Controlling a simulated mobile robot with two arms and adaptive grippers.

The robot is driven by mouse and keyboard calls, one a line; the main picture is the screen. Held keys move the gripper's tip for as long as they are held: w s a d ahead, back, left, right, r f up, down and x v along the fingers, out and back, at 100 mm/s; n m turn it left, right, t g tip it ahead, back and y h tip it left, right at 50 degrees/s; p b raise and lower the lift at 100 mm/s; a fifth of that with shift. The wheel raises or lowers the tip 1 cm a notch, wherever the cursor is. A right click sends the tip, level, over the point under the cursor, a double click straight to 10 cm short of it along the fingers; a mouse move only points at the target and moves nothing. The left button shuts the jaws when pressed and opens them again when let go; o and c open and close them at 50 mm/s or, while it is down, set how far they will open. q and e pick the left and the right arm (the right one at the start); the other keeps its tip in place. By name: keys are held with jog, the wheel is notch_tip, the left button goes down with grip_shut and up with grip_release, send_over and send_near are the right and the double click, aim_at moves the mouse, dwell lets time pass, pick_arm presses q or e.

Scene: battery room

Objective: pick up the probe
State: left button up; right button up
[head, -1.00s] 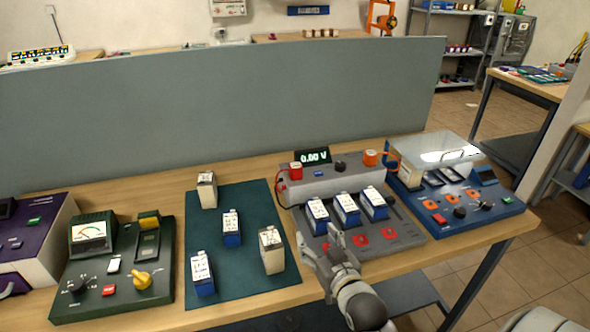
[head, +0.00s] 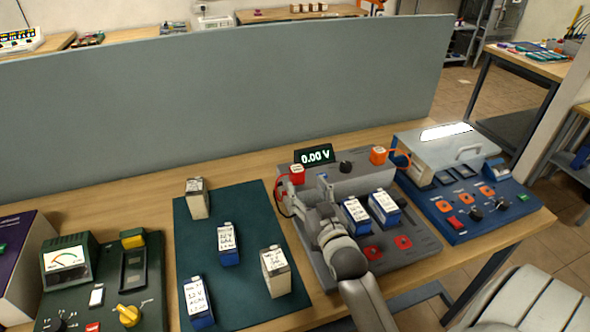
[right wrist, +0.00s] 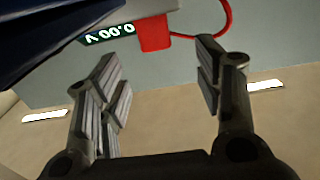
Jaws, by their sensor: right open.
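The red probe (head: 297,174), a small block with a red lead, sits at the left end of the grey tester (head: 345,172) by the 0.00 V display (head: 315,156). A similar orange probe (head: 378,155) with an orange lead sits at the tester's right end. My right gripper (head: 316,193) is over the tester, close in front of the red probe, open and empty. In the right wrist view the red probe (right wrist: 153,32) shows beyond the gap between the open fingers (right wrist: 160,65), not gripped. My left gripper is not in view.
Two blue-white batteries (head: 384,207) stand on the tester, right of my arm. Several more batteries stand on the green mat (head: 250,300) to the left. A grey partition (head: 230,105) stands behind.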

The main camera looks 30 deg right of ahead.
aim_at(299, 174)
jog(key=x, duration=0.3)
jog(key=shift+w+d+p, duration=0.1)
jog(key=shift+w+p, duration=0.05)
jog(key=shift+p, duration=0.15)
jog(key=p+x, duration=0.1)
jog(key=x, duration=0.2)
jog(key=shift+w+d+r, duration=0.1)
jog(key=shift+w+d, duration=0.15)
jog(key=shift+w, duration=0.1)
jog(key=shift+w+d, duration=0.1)
jog(key=shift+w, duration=0.4)
jog(key=shift+s, duration=0.1)
jog(key=shift+c, duration=0.8)
jog(key=c, duration=1)
